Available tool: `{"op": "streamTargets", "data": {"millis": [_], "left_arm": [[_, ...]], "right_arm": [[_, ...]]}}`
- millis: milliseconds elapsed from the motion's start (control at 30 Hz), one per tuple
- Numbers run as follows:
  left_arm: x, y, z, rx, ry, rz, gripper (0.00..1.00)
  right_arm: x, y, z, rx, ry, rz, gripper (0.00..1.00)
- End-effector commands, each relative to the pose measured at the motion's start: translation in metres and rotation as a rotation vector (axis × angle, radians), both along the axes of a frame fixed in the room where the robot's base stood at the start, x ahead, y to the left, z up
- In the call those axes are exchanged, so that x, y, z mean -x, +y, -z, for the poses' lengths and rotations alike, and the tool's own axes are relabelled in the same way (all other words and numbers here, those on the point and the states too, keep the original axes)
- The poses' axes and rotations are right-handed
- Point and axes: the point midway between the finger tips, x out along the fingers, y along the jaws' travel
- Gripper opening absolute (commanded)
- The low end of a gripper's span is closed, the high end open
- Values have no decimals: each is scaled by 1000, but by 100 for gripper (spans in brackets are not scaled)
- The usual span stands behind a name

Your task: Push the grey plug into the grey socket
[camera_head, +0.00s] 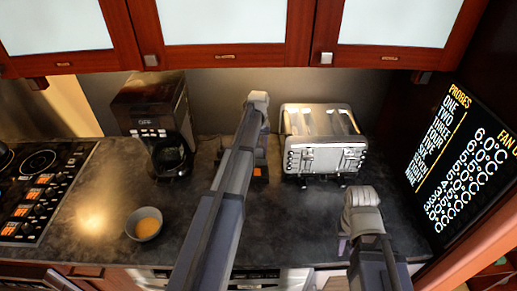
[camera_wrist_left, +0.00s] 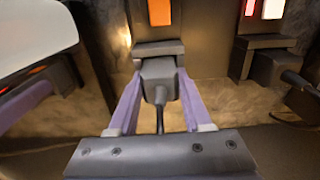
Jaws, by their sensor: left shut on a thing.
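In the left wrist view the grey plug (camera_wrist_left: 159,72) is held between the two purple fingers of my left gripper (camera_wrist_left: 160,82), which is shut on it. Its dark cord hangs down toward the gripper body. The plug's front end is right against a grey socket block (camera_wrist_left: 158,48) under an orange panel (camera_wrist_left: 160,12). I cannot tell how deep it sits. In the head view my left arm reaches to the back of the counter and hides the plug and most of the socket. My right gripper (camera_head: 345,246) is over the front right of the counter; its jaw opening is unclear.
A second dark plug (camera_wrist_left: 272,70) with a cord is beside it on the right. A toaster (camera_head: 322,140) stands right of my left arm, a coffee maker (camera_head: 155,115) left. A bowl (camera_head: 144,224) is at the front left. The counter's front middle (camera_head: 282,215) is clear.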

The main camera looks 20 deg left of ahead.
Motion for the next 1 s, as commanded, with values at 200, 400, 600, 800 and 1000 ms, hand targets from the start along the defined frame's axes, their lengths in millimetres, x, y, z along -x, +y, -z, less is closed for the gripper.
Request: {"op": "streamTargets", "data": {"millis": [200,400,600,800,1000], "left_arm": [[0,0,3,0,0,0,57],[0,0,3,0,0,0,80],[0,0,3,0,0,0,84],[0,0,0,0,0,0,84],[0,0,-14,0,0,0,84]], "right_arm": [[0,0,3,0,0,0,26],[0,0,3,0,0,0,26],[0,0,3,0,0,0,26],[0,0,0,0,0,1,26],[0,0,-14,0,0,0,26]]}}
